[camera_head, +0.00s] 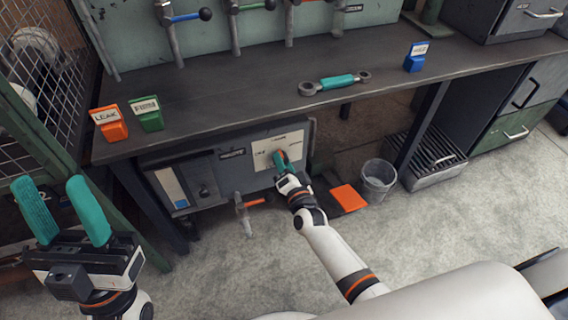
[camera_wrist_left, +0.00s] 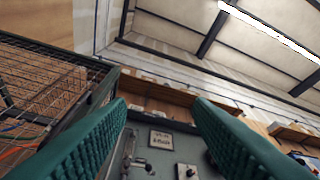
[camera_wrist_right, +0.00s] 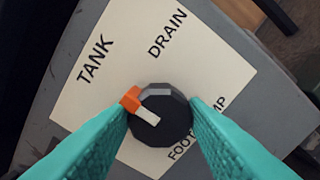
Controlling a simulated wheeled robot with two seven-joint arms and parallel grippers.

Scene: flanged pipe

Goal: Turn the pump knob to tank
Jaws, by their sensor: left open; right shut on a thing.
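The pump knob (camera_wrist_right: 162,108) is a dark round knob with an orange pointer and a pale bar, in the right wrist view. It sits on a cream plate (camera_wrist_right: 120,28) lettered TANK, DRAIN and a partly hidden FOOT PUMP. The orange pointer sticks out left and slightly up, roughly toward the TANK side. My right gripper (camera_head: 281,164) is shut on the knob, with a teal finger at each side; the fingers cover part of the plate. My left gripper (camera_head: 53,188) is open and empty, raised at the lower left, clear of the bench.
The plate is on a grey cabinet (camera_head: 223,165) under the dark workbench (camera_head: 230,94). An orange-handled valve (camera_head: 245,205) hangs below it. A bucket (camera_head: 378,178) stands on the floor. A wrench (camera_head: 334,83) and orange, green and blue labelled blocks lie on the bench.

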